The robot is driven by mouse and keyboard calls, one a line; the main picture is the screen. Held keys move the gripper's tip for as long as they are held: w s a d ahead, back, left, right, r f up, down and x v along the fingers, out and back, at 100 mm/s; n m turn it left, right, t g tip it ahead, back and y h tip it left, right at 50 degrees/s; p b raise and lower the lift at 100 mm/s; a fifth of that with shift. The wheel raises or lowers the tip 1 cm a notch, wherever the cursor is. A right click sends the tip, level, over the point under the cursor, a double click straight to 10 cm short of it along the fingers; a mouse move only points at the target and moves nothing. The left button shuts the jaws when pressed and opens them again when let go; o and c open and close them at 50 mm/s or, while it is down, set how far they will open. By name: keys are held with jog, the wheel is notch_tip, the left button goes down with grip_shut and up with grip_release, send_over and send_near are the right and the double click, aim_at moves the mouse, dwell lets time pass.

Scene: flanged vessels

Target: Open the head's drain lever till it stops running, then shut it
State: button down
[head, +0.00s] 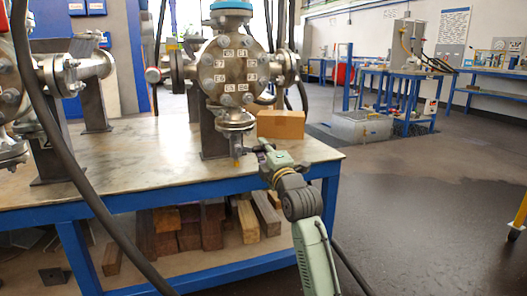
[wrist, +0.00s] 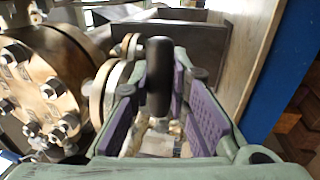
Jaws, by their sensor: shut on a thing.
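The flanged head (head: 230,72) of the vessel, with numbered labels around its bolted face, stands on the table. A small drain fitting (head: 237,146) hangs below its lower flange. My gripper (head: 262,150) reaches in from the right beside this fitting. In the wrist view, the black drain lever (wrist: 158,76) stands between the purple pads of my gripper (wrist: 164,95), which is shut on it. The bolted head face (wrist: 38,88) also fills the left of the wrist view. The valve body is partly hidden by my fingers. I cannot tell whether liquid runs from the outlet.
The table (head: 120,155) has blue legs and wooden blocks (head: 190,225) on its lower shelf. A brown box (head: 281,124) sits behind my gripper. Another flanged vessel (head: 75,70) stands at left, and a dark hose (head: 62,150) crosses in front. Open floor lies to the right.

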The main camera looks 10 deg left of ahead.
jog(key=shift+r, duration=0.1)
jog(key=c, duration=1.5)
grip_release()
jog(key=v, duration=0.7)
jog(key=shift+s+d, duration=0.15)
jog(key=shift+s, duration=0.05)
